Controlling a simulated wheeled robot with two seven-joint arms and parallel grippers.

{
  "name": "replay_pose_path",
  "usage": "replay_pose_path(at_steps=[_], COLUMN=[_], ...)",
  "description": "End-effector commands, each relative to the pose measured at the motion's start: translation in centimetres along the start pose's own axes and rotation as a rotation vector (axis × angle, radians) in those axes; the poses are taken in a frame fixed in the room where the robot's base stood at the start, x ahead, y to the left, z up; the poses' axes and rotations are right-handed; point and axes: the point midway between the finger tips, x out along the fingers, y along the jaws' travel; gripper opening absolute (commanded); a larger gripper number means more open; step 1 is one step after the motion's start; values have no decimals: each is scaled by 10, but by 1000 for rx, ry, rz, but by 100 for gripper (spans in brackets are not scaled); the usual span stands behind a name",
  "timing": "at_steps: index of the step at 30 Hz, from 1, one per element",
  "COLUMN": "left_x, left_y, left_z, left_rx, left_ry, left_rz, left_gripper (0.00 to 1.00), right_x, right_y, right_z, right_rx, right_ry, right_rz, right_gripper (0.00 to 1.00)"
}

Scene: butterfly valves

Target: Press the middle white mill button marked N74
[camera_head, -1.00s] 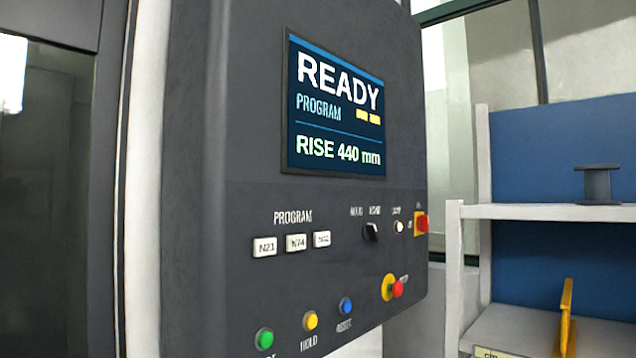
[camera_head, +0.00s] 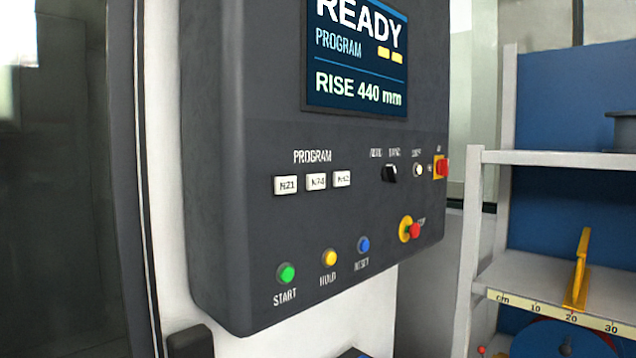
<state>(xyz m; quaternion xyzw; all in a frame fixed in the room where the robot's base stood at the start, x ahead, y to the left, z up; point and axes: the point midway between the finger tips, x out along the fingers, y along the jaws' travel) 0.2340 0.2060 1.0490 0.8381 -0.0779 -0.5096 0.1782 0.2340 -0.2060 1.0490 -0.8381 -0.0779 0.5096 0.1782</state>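The white N74 button (camera_head: 317,182) is the middle one of three in a row under the word PROGRAM on the dark control panel (camera_head: 250,240). The white N21 button (camera_head: 285,185) is to its left, and another white button (camera_head: 342,179), its label too small to read surely, is to its right. The screen (camera_head: 356,60) above reads READY, PROGRAM and RISE 440 mm, with two yellow blocks beside PROGRAM. Neither gripper can be made out in the head view.
Below are the green START (camera_head: 287,273), yellow HOLD (camera_head: 330,257) and blue RESET (camera_head: 364,244) buttons. A red stop button (camera_head: 414,231), a black selector (camera_head: 390,173) and a red switch (camera_head: 442,168) are at the right. A shelf (camera_head: 560,158) stands farther right.

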Motion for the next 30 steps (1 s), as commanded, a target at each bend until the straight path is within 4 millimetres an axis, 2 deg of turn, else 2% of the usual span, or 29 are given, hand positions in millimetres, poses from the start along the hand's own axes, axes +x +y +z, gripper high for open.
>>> replay_pose_path(at_steps=[1,4,5,30], left_x=[0,0,0,0], left_y=[0,0,0,0], left_z=[0,0,0,0], left_rx=[0,0,0,0], left_ry=[0,0,0,0], left_rz=[0,0,0,0], left_gripper=[14,1,0,0], right_x=[0,0,0,0], right_y=[0,0,0,0], right_z=[0,0,0,0], right_rx=[0,0,0,0], right_ry=[0,0,0,0], right_rz=[0,0,0,0], right_gripper=[0,0,0,0])
